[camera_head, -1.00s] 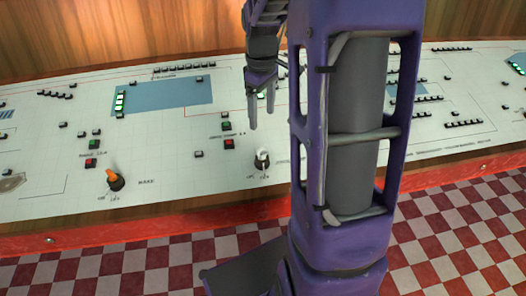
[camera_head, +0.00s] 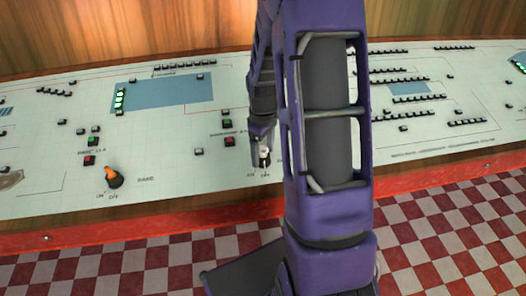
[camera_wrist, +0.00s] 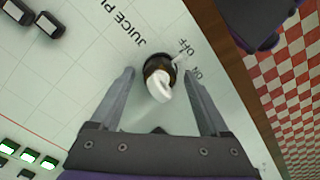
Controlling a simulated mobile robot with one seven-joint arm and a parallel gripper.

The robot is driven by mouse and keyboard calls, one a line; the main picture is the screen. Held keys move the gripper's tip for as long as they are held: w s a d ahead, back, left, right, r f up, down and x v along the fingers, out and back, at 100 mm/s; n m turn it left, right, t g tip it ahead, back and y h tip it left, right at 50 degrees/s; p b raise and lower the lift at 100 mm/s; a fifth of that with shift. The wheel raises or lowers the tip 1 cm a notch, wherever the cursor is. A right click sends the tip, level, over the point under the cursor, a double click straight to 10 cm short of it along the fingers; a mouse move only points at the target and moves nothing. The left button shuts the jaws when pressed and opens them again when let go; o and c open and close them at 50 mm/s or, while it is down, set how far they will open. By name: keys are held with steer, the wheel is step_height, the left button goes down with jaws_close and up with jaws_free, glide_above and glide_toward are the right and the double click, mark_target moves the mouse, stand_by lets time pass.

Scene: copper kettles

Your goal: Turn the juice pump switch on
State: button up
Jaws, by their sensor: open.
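The juice pump switch (camera_wrist: 160,80) is a white knob on a dark round base. In the wrist view it sits between the tips of my open gripper (camera_wrist: 158,78), with the label "JUICE P..." and "ON" and "OFF" printed beside it. I cannot tell whether either finger touches it. In the head view the switch (camera_head: 265,157) is partly covered by my gripper (camera_head: 262,152), which points down at it from above. The knob's pointer end is near the "OFF" lettering in the wrist view.
The white control panel (camera_head: 190,180) carries an orange switch (camera_head: 110,174) at the left and a red button (camera_head: 228,141) just behind the juice pump switch. A red front edge (camera_head: 150,218) borders the panel above the checkered floor (camera_head: 150,262).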

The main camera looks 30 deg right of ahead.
jaws_close()
stand_by(0.4)
steer(key=shift+m, duration=4.6)
jaws_free()
